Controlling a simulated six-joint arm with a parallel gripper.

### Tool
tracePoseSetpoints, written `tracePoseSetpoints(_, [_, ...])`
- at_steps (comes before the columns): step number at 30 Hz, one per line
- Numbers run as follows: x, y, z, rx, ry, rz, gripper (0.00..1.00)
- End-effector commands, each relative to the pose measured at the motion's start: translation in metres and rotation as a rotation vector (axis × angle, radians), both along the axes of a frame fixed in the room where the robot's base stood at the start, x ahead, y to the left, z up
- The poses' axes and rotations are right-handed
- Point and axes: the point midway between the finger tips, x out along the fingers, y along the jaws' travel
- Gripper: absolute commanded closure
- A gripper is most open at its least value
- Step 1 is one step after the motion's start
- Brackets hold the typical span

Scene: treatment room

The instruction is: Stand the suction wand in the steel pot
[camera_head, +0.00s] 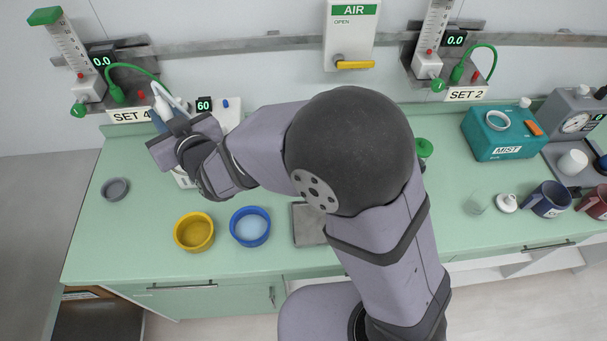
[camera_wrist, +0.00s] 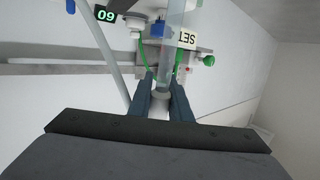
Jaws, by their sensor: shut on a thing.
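In the head view a white part (camera_head: 161,103) shows just above the fingertips. A small round grey vessel (camera_head: 115,189) stands on the left of the counter. I cannot tell whether it is the steel pot; my arm hides part of the counter.
A yellow bowl (camera_head: 194,232) and a blue bowl (camera_head: 250,227) stand near the front edge. A grey tray (camera_head: 307,227) is partly behind my arm. A white device with a display (camera_head: 204,104) is close to my gripper. A teal MIST box (camera_head: 500,135) stands right.

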Motion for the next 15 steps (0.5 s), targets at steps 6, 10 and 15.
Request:
tracePoseSetpoints(6, [0.044,-0.061,0.052,0.015,-0.036,-0.256,1.0])
tracePoseSetpoints(10, [0.065,-0.118,0.056,0.01,-0.061,-0.456,1.0])
tracePoseSetpoints(15, [0.077,-0.197,0.025,-0.002,-0.1,-0.704,1.0])
